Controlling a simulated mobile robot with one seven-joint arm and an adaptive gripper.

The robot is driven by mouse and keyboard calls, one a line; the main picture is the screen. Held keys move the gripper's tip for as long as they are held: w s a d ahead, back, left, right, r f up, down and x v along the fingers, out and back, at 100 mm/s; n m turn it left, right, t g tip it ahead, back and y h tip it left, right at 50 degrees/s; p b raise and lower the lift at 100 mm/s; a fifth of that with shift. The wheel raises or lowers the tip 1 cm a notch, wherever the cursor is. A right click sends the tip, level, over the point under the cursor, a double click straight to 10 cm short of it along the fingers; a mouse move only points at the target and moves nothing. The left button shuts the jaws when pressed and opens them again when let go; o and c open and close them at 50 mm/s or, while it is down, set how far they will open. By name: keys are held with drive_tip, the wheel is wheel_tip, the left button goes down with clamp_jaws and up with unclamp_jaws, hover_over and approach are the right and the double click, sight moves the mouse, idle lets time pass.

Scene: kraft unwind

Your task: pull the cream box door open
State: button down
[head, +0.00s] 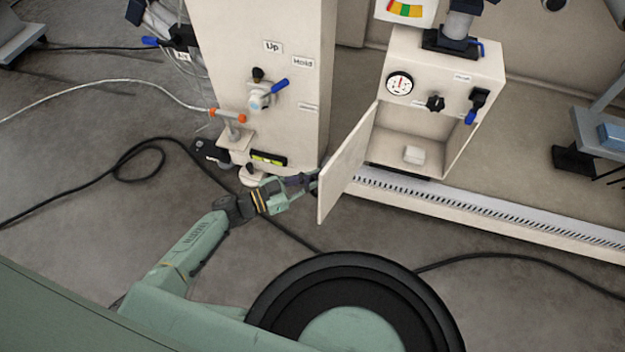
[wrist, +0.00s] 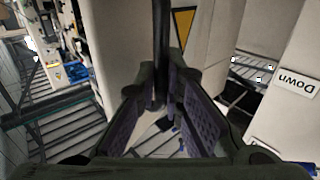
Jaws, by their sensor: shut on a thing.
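The cream box door (head: 347,165) stands swung well out from the left side of the cream box (head: 450,80), and the box's front opening shows. My gripper (head: 312,181) meets the door's outer face near its free edge, from the left. In the wrist view, my gripper (wrist: 166,110) has its two dark padded fingers on either side of a dark upright bar (wrist: 161,45) at the door. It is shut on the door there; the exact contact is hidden. A small pale block (head: 414,155) lies inside the box.
A cream column (head: 265,90) with levers and labels stands left of the door. A pale slotted floor rail (head: 490,215) runs right below the box. Black cables (head: 150,150) lie on the floor. My round base is close below the door.

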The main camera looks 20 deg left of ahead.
drive_tip(key=c, duration=2)
unclamp_jaws()
drive_tip(key=shift+o, duration=0.2)
drive_tip(key=v, duration=1.2)
drive_tip(key=shift+d, duration=0.1)
